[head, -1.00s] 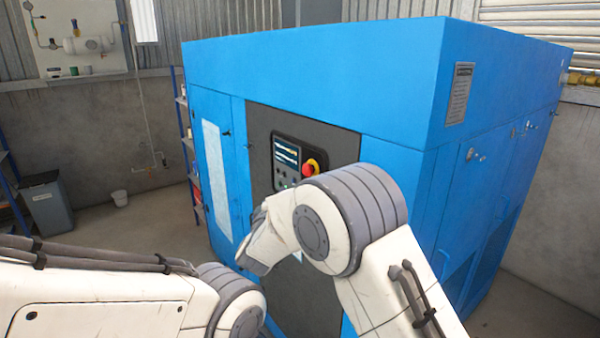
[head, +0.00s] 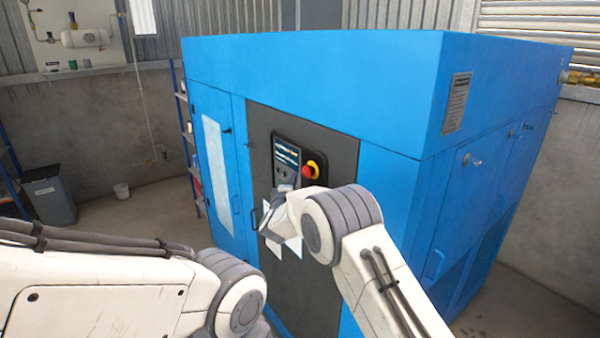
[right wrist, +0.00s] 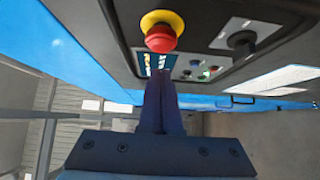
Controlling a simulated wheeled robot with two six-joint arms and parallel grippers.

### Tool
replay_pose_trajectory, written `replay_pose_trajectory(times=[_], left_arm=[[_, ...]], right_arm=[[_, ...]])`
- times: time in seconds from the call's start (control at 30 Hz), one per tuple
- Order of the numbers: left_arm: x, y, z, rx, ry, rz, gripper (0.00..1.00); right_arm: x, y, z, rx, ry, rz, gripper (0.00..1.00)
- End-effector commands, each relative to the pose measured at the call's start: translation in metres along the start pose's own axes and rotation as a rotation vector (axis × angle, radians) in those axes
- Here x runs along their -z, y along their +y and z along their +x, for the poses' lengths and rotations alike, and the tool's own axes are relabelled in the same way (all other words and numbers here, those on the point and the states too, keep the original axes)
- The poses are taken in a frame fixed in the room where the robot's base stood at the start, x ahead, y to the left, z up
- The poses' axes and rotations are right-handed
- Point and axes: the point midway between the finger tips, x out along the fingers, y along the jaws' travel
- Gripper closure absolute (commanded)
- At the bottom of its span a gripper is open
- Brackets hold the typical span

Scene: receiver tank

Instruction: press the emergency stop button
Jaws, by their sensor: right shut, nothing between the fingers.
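The emergency stop button (head: 310,169) is a red mushroom head on a yellow collar, on the dark control panel of the blue cabinet. In the right wrist view the red button (right wrist: 160,38) is large and unobstructed, just beyond the fingertips and higher in the picture. My right gripper (right wrist: 160,78) is shut and empty, its dark fingers together, apart from the button. In the head view my right gripper (head: 270,210) is partly hidden by its own wrist, in front of the panel below the button. My left arm shows at lower left, but its gripper is out of view.
The panel also has a display (head: 287,153), a black knob (right wrist: 241,42) and several small coloured buttons (right wrist: 202,72). The blue cabinet (head: 320,80) fills the middle.

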Motion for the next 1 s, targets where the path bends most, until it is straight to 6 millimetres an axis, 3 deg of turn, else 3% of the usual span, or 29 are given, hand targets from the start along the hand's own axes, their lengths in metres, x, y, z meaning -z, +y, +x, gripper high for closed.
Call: replay_pose_trajectory(times=[0.2,0.63,1.0], left_arm=[[0.001,0.001,-0.014,0.000,0.000,0.002,0.50],[0.001,0.001,-0.013,0.000,0.000,0.003,0.50],[0.001,0.001,-0.010,0.000,0.000,0.002,0.50]], right_arm=[[-0.016,0.002,0.015,0.000,0.000,0.000,1.00],[-0.019,0.000,0.018,0.000,0.000,0.000,1.00],[-0.038,0.001,0.034,-0.002,-0.009,0.003,1.00]])
